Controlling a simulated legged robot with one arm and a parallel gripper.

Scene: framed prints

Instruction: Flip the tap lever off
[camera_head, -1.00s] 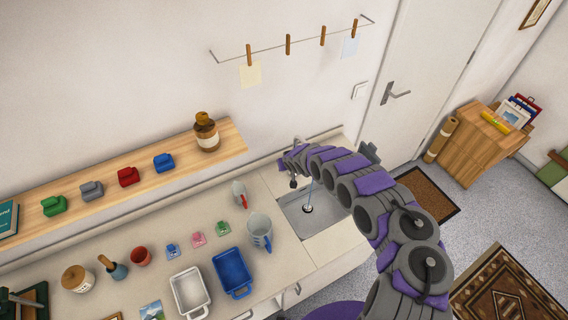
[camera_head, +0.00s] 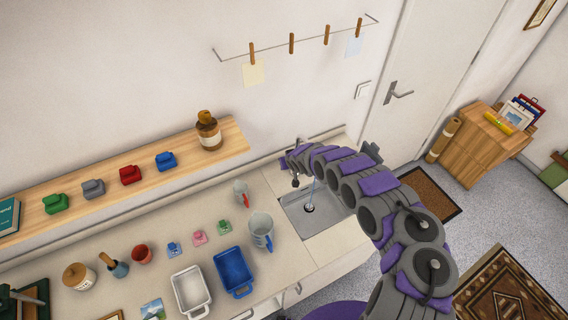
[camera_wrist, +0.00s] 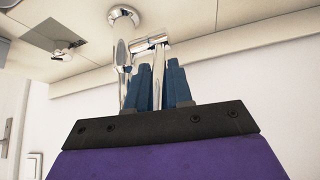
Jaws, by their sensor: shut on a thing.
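The chrome tap (camera_wrist: 123,45) shows in the wrist view, its base on the counter at the top of that picture. Its slim lever (camera_wrist: 158,60) runs down between the blue fingers of my gripper (camera_wrist: 158,88), which is shut on it. In the head view my gripper (camera_head: 288,162) is at the back edge of the sink (camera_head: 325,207), and my arm hides much of the tap there.
Left of the sink stand a jug (camera_head: 261,230), a blue tray (camera_head: 234,272) and a white tray (camera_head: 190,290). A wooden shelf (camera_head: 105,195) with a brown bottle (camera_head: 208,132) is on the wall. A wire with pegs hangs above.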

